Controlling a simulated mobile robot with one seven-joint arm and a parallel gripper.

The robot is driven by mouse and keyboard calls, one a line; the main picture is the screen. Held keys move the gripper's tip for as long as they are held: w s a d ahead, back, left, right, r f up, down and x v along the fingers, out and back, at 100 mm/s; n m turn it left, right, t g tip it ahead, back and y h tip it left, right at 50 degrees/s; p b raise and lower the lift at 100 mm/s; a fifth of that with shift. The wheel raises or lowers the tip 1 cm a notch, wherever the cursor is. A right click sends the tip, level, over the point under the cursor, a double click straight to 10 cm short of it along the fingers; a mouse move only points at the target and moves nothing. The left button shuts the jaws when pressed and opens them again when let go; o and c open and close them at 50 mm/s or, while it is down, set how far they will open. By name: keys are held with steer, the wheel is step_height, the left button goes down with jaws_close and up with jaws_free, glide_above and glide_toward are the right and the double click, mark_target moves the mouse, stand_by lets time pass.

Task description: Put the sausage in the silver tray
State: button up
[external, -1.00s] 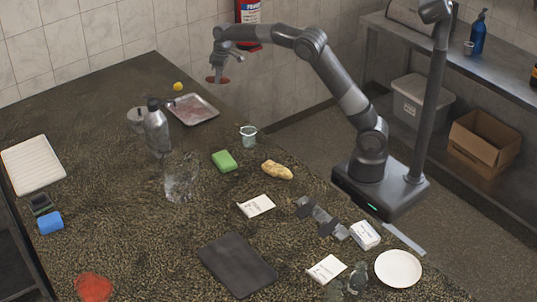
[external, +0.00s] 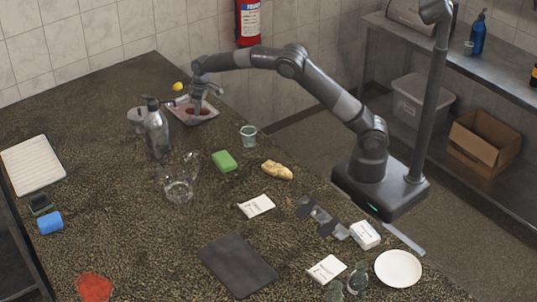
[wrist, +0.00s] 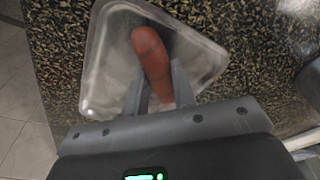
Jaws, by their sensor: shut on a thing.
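The reddish-brown sausage (wrist: 152,60) is between the two fingers of my gripper (wrist: 160,82), which is shut on it. The silver tray (wrist: 102,68) is under the sausage in the wrist view, with its rim around it. In the external view my gripper (external: 197,100) points down over the silver tray (external: 214,118) at the back of the counter. I cannot tell whether the sausage touches the tray floor.
A grey pump bottle (external: 157,135) and a metal container (external: 136,118) stand left of the tray. A small yellow ball (external: 177,86) lies behind it. A small glass cup (external: 248,134) and a green sponge (external: 224,160) are in front.

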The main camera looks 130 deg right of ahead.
steer(key=shift+f, duration=0.35)
steer(key=shift+f, duration=0.15)
steer(key=o, duration=1)
step_height(320, 180, up, 12)
steer(key=s+a, duration=0.1)
steer(key=shift+s+a, duration=0.15)
